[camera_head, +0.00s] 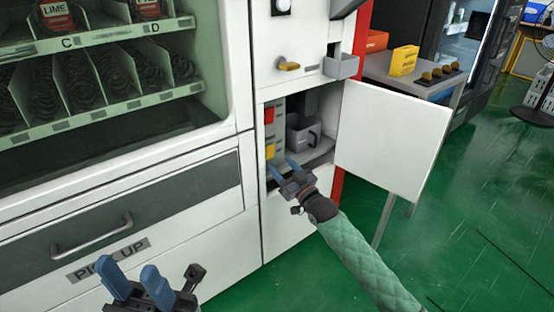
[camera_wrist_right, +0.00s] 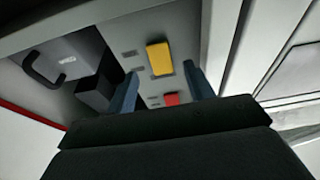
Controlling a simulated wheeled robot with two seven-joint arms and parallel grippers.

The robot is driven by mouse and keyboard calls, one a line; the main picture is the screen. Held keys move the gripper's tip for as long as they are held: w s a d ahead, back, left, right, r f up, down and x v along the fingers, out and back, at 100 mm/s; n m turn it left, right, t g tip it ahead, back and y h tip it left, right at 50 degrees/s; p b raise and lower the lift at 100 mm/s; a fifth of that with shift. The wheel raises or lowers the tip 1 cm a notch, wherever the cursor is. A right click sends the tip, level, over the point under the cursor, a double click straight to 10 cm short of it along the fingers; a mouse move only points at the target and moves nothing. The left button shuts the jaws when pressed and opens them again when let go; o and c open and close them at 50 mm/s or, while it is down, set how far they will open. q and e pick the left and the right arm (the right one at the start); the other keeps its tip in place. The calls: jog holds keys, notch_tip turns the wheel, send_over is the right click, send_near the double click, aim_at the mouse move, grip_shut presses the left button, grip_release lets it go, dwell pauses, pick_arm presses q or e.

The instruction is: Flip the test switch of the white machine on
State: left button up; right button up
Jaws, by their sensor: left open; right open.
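The white machine (camera_head: 233,70) has an open compartment with a grey switch panel inside. A red switch (camera_head: 269,115) sits above a yellow switch (camera_head: 270,151) on that panel. Both also show in the right wrist view, the yellow switch (camera_wrist_right: 159,58) nearer the middle and the red switch (camera_wrist_right: 171,98) lower. I cannot read which is the test switch. My right gripper (camera_head: 283,170) is open at the compartment, just below the yellow switch; its fingers (camera_wrist_right: 168,85) flank the panel in the wrist view. My left gripper (camera_head: 136,282) is open and empty, low in front of the pick-up drawer.
The compartment's white door (camera_head: 393,140) stands open to the right of my right arm. A grey box with a handle (camera_head: 302,134) sits inside, right of the switches. A side table (camera_head: 440,92) holds a yellow box (camera_head: 403,60).

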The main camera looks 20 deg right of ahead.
jog(key=shift+p+v, duration=0.3)
jog(key=shift+v, duration=1.45)
